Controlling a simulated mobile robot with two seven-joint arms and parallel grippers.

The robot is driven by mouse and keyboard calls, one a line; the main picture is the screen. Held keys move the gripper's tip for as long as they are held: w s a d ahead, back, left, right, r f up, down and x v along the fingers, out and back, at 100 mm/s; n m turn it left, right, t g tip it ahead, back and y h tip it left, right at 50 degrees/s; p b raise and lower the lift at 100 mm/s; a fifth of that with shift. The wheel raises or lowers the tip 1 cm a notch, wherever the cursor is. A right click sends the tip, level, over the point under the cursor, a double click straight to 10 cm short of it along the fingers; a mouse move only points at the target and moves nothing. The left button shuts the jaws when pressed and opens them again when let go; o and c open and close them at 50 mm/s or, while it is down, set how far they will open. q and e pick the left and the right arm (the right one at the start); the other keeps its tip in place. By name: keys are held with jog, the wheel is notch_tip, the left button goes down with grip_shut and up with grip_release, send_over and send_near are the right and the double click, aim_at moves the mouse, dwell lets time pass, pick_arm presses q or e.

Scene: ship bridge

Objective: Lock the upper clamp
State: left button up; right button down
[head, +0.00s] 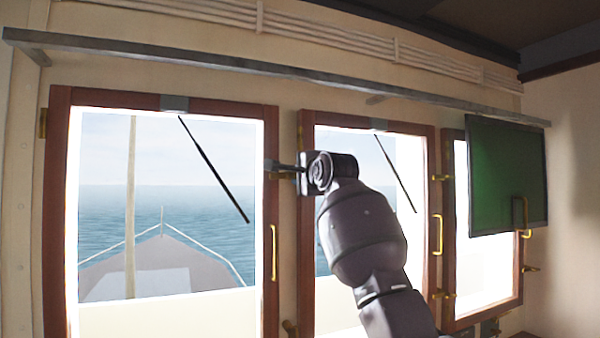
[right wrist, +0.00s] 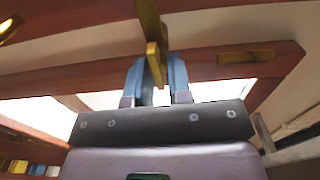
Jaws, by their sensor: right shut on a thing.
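The upper clamp is a brass lever at the upper right side of the left window's (head: 61,200) red-brown wooden frame; in the head view, my gripper mostly covers it. In the right wrist view, the clamp (right wrist: 149,22) runs down from the top and its end sits between the two blue fingers. My right gripper (head: 284,166) is at the gap between the left and middle windows, shut on the clamp; its fingers (right wrist: 157,78) also show in the right wrist view. My left gripper is not in view.
A brass handle (head: 274,253) stands on the left window's frame below my gripper. The middle window (head: 430,150) has brass fittings on its right side. A grey rail (head: 250,68) runs above the windows. A green panel (head: 505,170) hangs at the right.

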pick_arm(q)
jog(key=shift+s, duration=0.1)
pick_arm(e)
jog(key=shift+f+m, duration=0.1)
jog(key=shift+m, duration=0.2)
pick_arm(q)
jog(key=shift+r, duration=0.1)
pick_arm(e)
jog(key=c, duration=1.1)
grip_release()
jog(key=shift+c, duration=0.2)
jog(key=shift+s+d, duration=0.1)
pick_arm(q)
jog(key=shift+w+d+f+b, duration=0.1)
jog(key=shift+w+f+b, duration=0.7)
jog(key=shift+b, duration=0.85)
pick_arm(e)
jog(key=v, duration=1)
jog(key=shift+s, duration=0.3)
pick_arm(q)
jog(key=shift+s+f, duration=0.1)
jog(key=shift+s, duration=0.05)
